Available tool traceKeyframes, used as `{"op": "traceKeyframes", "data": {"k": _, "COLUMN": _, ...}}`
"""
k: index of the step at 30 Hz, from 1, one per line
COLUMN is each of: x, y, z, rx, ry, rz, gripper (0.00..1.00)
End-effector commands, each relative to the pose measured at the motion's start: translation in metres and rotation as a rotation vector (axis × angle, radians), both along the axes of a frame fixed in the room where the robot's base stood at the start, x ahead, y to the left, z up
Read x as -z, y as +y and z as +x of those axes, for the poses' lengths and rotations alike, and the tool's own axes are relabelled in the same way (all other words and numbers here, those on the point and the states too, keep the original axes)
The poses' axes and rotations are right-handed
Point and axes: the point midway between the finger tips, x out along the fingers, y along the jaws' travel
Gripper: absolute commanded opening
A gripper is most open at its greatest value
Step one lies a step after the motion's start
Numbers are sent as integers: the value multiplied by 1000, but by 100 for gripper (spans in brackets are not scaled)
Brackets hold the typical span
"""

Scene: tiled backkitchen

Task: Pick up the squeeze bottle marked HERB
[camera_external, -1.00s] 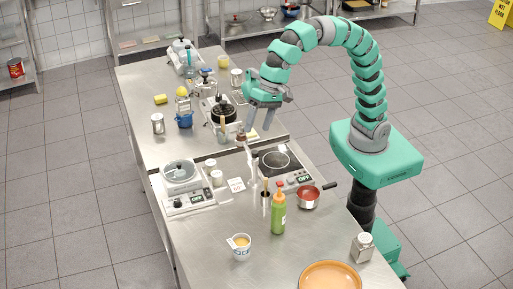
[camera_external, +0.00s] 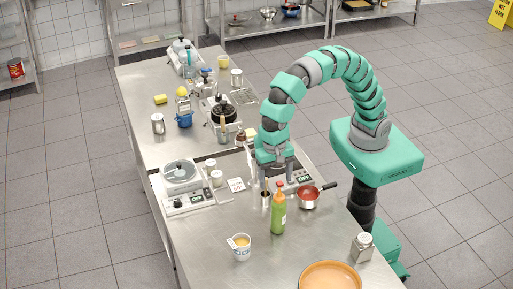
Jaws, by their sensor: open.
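A small red-filled saucepan (camera_external: 308,200) stands right of the bottle, its handle pointing right. A narrow metal cup (camera_external: 265,199) is close on the left. A yellow-filled cup (camera_external: 241,247), a shaker (camera_external: 362,247) and an orange dish (camera_external: 330,278) stand nearer. Counter (camera_external: 210,225) left of the bottle is clear.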

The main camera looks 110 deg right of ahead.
Motion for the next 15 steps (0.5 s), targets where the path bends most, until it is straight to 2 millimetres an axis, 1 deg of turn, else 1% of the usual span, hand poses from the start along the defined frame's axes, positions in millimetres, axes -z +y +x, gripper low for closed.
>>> {"op": "traceKeyframes", "data": {"k": 1, "x": 10, "y": 1, "z": -1, "rx": -1, "ry": 3, "rz": -2, "gripper": 70}}
{"op": "traceKeyframes", "data": {"k": 4, "x": 25, "y": 3, "z": -1, "rx": -2, "ry": 3, "rz": -1, "gripper": 70}}
{"op": "traceKeyframes", "data": {"k": 6, "x": 31, "y": 4, "z": 0, "rx": -1, "ry": 0, "rz": 0, "gripper": 70}}
{"op": "traceKeyframes", "data": {"k": 11, "x": 39, "y": 6, "z": -1, "rx": -1, "ry": -1, "rz": 0, "gripper": 70}}
{"op": "traceKeyframes", "data": {"k": 15, "x": 53, "y": 11, "z": -5, "rx": -2, "ry": 4, "rz": -1, "gripper": 70}}
